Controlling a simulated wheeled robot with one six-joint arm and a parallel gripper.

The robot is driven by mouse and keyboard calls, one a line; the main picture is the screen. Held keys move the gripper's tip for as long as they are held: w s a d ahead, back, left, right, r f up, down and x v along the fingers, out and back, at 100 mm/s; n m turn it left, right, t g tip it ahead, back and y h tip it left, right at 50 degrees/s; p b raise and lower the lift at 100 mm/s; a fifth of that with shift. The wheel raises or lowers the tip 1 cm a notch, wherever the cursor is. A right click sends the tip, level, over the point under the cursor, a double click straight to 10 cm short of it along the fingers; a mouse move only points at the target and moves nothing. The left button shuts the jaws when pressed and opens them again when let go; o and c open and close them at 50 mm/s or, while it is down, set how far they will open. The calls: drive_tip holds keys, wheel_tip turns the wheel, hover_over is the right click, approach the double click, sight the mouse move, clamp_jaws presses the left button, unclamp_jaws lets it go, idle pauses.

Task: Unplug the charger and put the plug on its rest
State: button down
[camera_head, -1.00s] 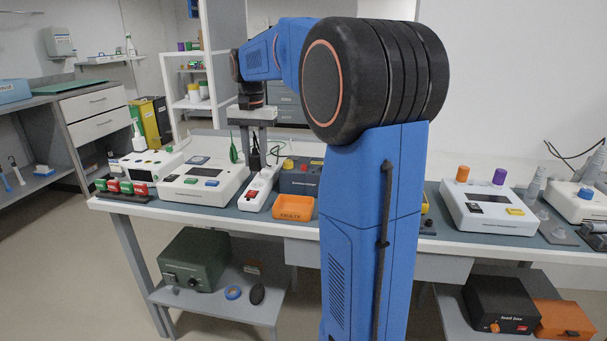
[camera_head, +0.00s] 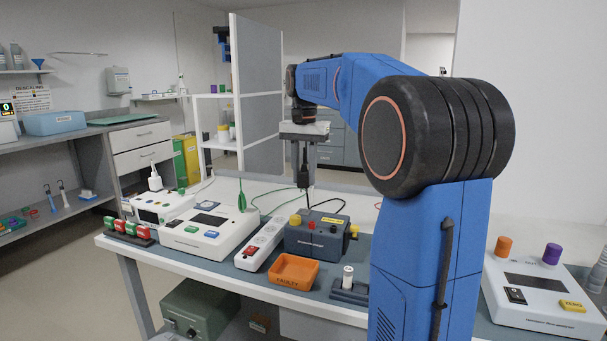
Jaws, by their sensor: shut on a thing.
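My gripper (camera_head: 303,165) is shut on a black plug (camera_head: 303,176) and holds it upright in the air. The plug hangs above the back of the dark grey charger box (camera_head: 300,238), clear of the power strip. A black cord runs down from the plug and loops behind the box. The white power strip (camera_head: 270,236) with a red switch lies on the bench left of the box; no black plug shows in it. I cannot clearly make out which thing is the plug's rest.
An orange tray marked FAULTY (camera_head: 279,284) and a dark stand (camera_head: 338,291) with a white cylinder sit in front. My arm hides the right-middle bench.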

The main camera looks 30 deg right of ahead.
hover_over(304, 212)
drive_tip(key=shift+w+f, duration=0.1)
drive_tip(key=shift+f, duration=2.65)
drive_tip(key=shift+f, duration=1.15)
drive_tip(key=c, duration=1.3)
unclamp_jaws()
drive_tip(key=shift+d, duration=0.1)
drive_tip(key=shift+r, duration=0.1)
